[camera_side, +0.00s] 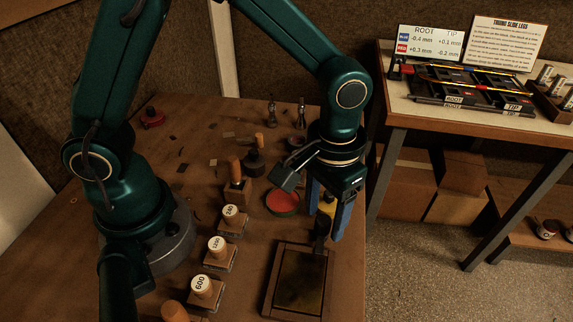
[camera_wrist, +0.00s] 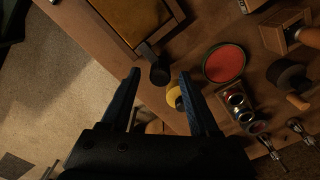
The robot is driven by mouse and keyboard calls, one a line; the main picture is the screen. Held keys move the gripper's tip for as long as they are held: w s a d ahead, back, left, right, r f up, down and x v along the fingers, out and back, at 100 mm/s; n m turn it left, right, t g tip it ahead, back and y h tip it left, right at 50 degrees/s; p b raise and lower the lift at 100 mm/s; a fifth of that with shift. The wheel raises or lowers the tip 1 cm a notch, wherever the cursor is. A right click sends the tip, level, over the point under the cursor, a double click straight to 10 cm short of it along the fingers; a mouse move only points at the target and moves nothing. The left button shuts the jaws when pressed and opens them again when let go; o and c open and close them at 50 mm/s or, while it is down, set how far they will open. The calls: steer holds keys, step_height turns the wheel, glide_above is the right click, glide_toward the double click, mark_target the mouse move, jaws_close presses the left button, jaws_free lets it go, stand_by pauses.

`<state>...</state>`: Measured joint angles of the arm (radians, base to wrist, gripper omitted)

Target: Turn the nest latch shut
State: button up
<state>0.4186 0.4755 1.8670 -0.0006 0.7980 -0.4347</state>
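The nest (camera_side: 270,280) is a wooden frame around a dark brassy plate, near the bench's front edge; it also shows at the top of the wrist view (camera_wrist: 176,12). The nest latch (camera_side: 321,228) is a dark arm with a round black knob at the frame's far right corner. In the wrist view the latch (camera_wrist: 159,74) points out from the frame, its knob between my fingertips. My gripper (camera_side: 327,216) is open, its blue fingers pointing down on both sides of the knob. In the wrist view my gripper (camera_wrist: 158,75) shows a gap to each side of the knob.
A red round pad (camera_side: 283,202) lies just behind the nest. A yellow object (camera_wrist: 174,97) sits close under my fingers. Numbered wooden-handled blocks (camera_side: 216,247) stand in a row to the left. The bench edge is close on the right; a side table (camera_side: 440,112) stands beyond.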

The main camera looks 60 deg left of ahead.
mark_target(324, 219)
steer(key=shift+r, duration=2.6)
steer(key=s+a+r+n+t, duration=0.15)
steer(key=a+r+t, duration=0.25)
steer(key=a+r, duration=0.4)
steer(key=s+a+m+t, duration=0.1)
steer(key=s+a, duration=0.2)
steer(key=s, duration=0.3)
steer(key=shift+s+f+m+t, duration=0.3)
steer(key=shift+f+m, duration=0.05)
steer(key=shift+f, duration=0.1)
